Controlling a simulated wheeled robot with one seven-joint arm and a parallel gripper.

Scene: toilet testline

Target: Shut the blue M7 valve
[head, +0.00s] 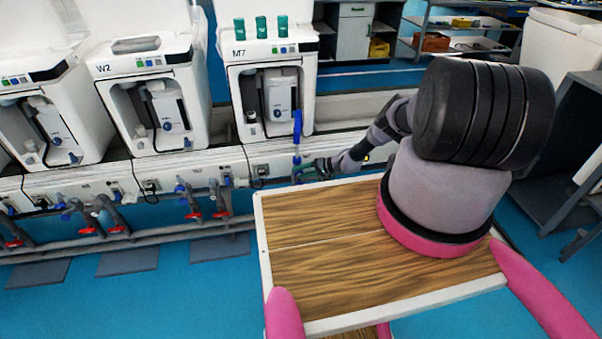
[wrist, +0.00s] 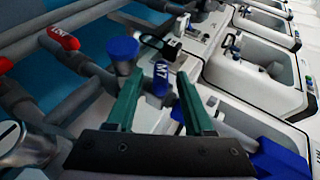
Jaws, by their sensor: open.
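The blue valve handle labelled M7 (wrist: 161,78) shows in the wrist view between the tips of my green gripper fingers. My gripper (wrist: 158,74) is open, with one finger on each side of the handle. I cannot tell whether either finger touches it. In the head view my gripper (head: 308,172) is low in front of the white machine marked M7 (head: 247,52), at the pipe line. The valve handle cannot be made out clearly there.
A round blue knob (wrist: 122,48) stands close to the left finger, and a red-handled valve (wrist: 62,38) lies farther left. A blue upright part (head: 298,127) stands before the machine. Another machine marked W2 (head: 150,95) is to the left. Pipes run along the row.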

